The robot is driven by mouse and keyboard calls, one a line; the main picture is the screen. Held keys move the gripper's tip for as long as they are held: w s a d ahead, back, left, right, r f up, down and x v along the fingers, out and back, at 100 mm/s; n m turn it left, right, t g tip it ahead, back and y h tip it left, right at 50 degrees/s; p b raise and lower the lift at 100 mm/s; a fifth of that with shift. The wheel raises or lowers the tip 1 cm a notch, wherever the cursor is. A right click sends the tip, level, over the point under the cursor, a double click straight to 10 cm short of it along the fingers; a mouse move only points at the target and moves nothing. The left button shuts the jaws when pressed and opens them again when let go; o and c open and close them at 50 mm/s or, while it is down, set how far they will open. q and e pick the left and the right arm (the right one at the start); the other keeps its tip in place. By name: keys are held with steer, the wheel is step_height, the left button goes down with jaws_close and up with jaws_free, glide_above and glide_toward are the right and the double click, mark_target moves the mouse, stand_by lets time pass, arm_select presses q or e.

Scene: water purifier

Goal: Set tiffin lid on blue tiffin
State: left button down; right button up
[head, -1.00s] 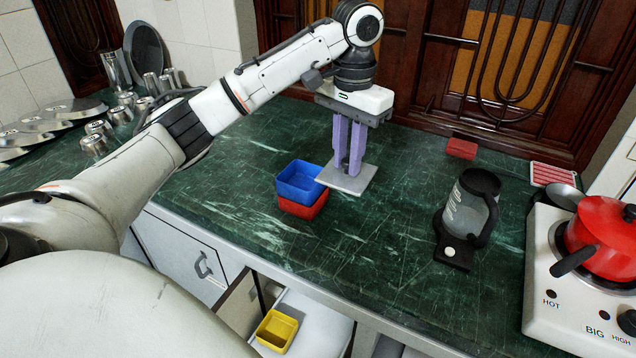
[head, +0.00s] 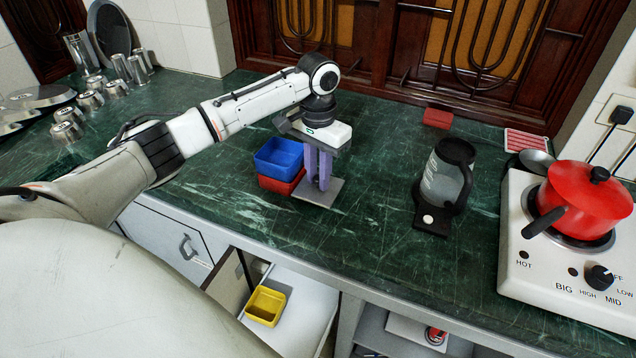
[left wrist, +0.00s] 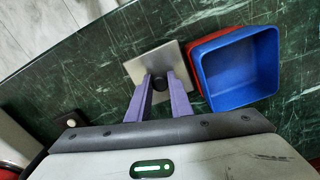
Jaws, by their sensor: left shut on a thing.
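The blue tiffin (head: 278,157) is an open square box, stacked on a red tiffin (head: 282,185) on the green counter. The tiffin lid (head: 316,198) is a flat grey square plate, just right of and in front of the tiffins. In the left wrist view, the lid (left wrist: 142,66) has a dark round knob (left wrist: 159,83) between the finger ends. My left gripper (head: 319,180) points down and is shut on the lid. The blue tiffin (left wrist: 240,68) shows open and empty beside the lid. I cannot tell whether the lid touches the counter. My right gripper is not in view.
A black-handled jug (head: 445,185) stands right of the lid, and a stove with a red pot (head: 585,200) is further right. Steel cups (head: 90,100) and plates are at the left. An open drawer with a yellow box (head: 265,306) lies below the counter's front edge.

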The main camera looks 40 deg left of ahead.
arm_select(q)
steer(key=shift+f, duration=1.45)
steer(key=shift+f, duration=0.2)
steer(key=c, duration=1.6)
jaws_free()
